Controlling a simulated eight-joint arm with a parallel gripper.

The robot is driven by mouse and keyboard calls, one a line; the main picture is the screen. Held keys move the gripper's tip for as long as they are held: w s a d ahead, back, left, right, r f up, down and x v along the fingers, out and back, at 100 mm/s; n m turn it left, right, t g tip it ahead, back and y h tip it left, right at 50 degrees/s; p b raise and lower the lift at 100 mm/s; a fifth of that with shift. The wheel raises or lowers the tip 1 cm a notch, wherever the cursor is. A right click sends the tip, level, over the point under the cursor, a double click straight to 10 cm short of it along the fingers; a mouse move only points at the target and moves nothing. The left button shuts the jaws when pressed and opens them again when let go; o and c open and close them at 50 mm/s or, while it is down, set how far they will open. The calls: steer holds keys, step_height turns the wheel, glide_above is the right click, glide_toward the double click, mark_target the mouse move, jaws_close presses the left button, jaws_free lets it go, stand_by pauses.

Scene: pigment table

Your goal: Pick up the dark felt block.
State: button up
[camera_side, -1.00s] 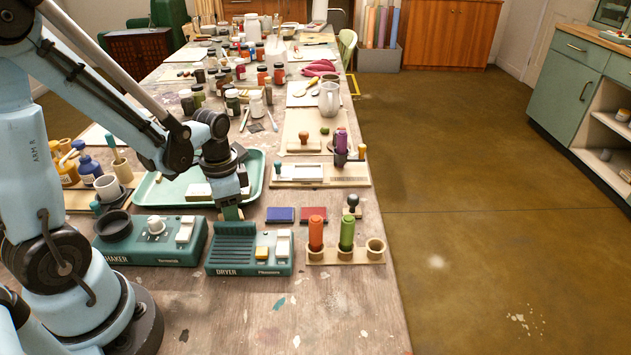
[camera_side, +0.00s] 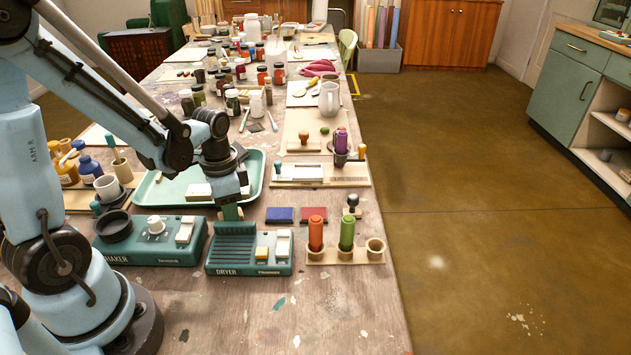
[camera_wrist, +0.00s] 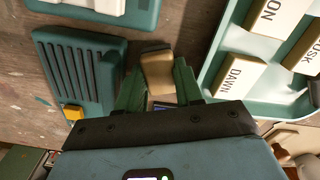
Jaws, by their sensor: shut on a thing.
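My gripper (camera_wrist: 158,85) has its two green fingers shut on a tan block with a dark end (camera_wrist: 157,72). The dark end points away from my wrist. I cannot tell for certain whether this is the felt block, as its lower part is hidden. In the side view my gripper (camera_side: 231,213) is low, just behind the dryer (camera_side: 250,256) and in front of the tray. The held block barely shows there. A separate dark thing (camera_side: 239,152) is at the tray's far right part.
The green tray (camera_side: 257,180) holds cream lettered blocks, one marked DAWN (camera_wrist: 240,78). The shaker (camera_side: 150,243) stands left of the dryer. Blue (camera_side: 280,215) and red (camera_side: 313,215) pads and a stand with orange and green handles (camera_side: 345,256) lie to the right.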

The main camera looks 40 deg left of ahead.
step_height(320, 180, up, 10)
steer(key=shift+f, duration=0.25)
stand_by(0.5)
